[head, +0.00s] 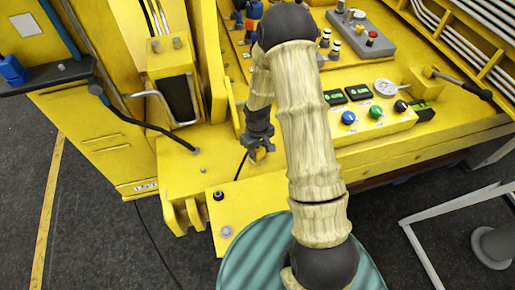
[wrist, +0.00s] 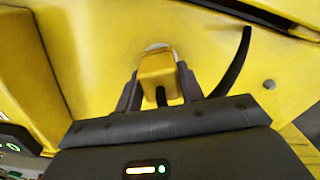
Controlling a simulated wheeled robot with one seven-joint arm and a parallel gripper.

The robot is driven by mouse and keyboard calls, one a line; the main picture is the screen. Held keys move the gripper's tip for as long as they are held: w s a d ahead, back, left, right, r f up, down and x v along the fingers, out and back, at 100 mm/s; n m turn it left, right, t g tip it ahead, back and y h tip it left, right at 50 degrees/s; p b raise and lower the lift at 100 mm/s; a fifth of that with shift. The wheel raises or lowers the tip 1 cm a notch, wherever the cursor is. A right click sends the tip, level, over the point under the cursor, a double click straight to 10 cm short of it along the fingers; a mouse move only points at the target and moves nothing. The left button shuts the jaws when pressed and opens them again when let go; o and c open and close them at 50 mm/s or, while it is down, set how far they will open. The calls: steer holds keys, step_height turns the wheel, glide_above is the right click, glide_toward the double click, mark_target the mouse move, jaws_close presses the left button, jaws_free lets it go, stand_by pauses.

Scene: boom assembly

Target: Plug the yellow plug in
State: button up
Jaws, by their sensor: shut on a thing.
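My gripper (head: 258,152) is low over the yellow deck at the left of the control area, fingers pointing down. In the wrist view its two dark fingers (wrist: 158,85) are shut on the yellow plug (wrist: 157,66), one on each side. The plug also shows as a small yellow patch at the fingertips in the head view (head: 261,154). A black cable (wrist: 236,66) curves up to the right of the plug. A pale round edge (wrist: 157,46) shows just behind the plug; the plug hides most of it. I cannot tell whether the plug is seated in anything.
A panel (head: 370,126) with blue, green and black knobs stands right of my arm, with small displays, a gauge and a lever (head: 460,83) beyond. A yellow box with a handle (head: 175,95) stands left of the gripper. A grey frame (head: 455,215) stands on the floor at right.

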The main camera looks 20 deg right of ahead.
steer(key=shift+f, duration=0.35)
stand_by(0.3)
steer(key=o, duration=1.1)
steer(key=shift+o, duration=0.2)
steer(key=shift+r, duration=0.1)
step_height(320, 180, up, 17)
steer(key=b, duration=0.3)
steer(key=shift+w, duration=0.1)
